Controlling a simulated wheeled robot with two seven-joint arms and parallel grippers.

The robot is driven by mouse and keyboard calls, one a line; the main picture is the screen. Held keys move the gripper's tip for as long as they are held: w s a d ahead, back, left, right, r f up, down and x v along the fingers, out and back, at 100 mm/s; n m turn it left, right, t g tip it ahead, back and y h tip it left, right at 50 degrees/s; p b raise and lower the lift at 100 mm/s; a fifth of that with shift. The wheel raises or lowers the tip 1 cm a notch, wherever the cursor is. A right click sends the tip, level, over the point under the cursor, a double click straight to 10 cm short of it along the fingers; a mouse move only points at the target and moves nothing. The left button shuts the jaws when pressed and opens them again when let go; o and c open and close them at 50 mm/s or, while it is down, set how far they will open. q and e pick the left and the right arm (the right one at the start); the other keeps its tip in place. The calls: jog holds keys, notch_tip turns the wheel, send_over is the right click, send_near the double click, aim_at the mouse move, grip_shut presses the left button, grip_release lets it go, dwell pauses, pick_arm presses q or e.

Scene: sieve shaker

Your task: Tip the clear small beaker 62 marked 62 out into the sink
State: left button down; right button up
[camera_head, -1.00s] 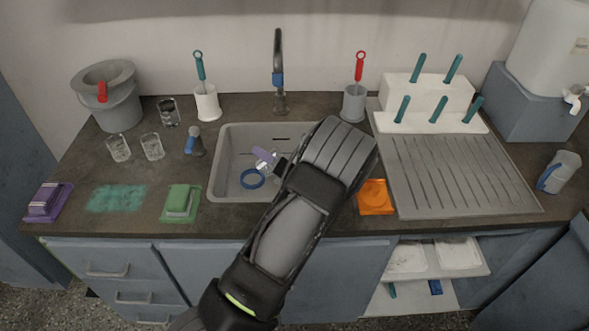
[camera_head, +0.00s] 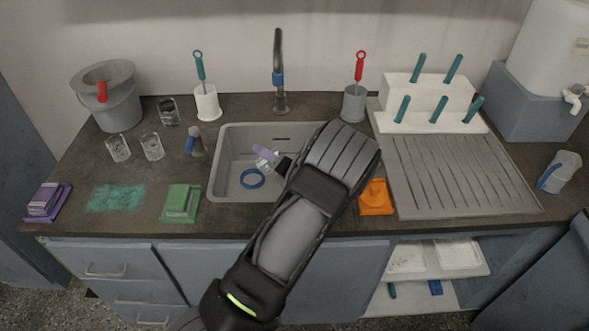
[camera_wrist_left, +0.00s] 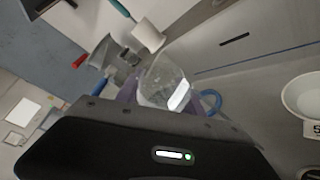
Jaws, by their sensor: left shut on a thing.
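My left gripper (camera_head: 268,158) is over the sink (camera_head: 228,190), its arm crossing the front edge of the counter. It is shut on a small clear beaker (camera_head: 263,165), with purple finger pads beside the glass. In the left wrist view the beaker (camera_wrist_left: 163,82) is tilted between the purple pads, with a pale patch on its side. No number can be read on it, and I cannot tell whether anything is inside. The forearm hides the right part of the sink. My right gripper is not in view.
The tap (camera_head: 279,75) stands behind. Several glass beakers (camera_head: 152,147) stand left. An orange item (camera_head: 375,197) and a ribbed drainboard (camera_head: 455,175) are to the right.

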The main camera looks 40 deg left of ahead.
aim_at(276, 149)
pick_arm(q)
jog(key=shift+r+m, duration=0.2)
jog(key=shift+m, duration=0.1)
dwell(0.4)
jog(key=shift+w+r+m+y, duration=0.1)
jog(key=shift+r+m+y, duration=0.5)
jog(key=shift+r, duration=0.55)
jog(key=shift+w+d+r+m+y+p, duration=0.4)
jog(key=shift+w+d+m+p, duration=0.15)
jog(key=shift+m+p, duration=0.3)
dwell(0.7)
jog(key=shift+w+r+m+t+y+p, duration=0.15)
jog(key=shift+r+m+t+y+p, duration=0.15)
jog(key=shift+r+m+p, duration=0.65)
dwell(0.3)
jog(key=f+b, duration=0.1)
jog(key=f+n+b, duration=0.1)
jog(key=s+f+n+h+b, duration=0.1)
jog(key=shift+a+b, duration=0.25)
jog(key=shift+b, duration=0.1)
jog(key=shift+s+a+r+n, duration=0.1)
jog(key=shift+a+n, duration=0.1)
jog(key=shift+n, duration=0.4)
jog(key=shift+r+p, duration=0.15)
jog(key=shift+p, duration=0.2)
jog(key=shift+d, duration=0.1)
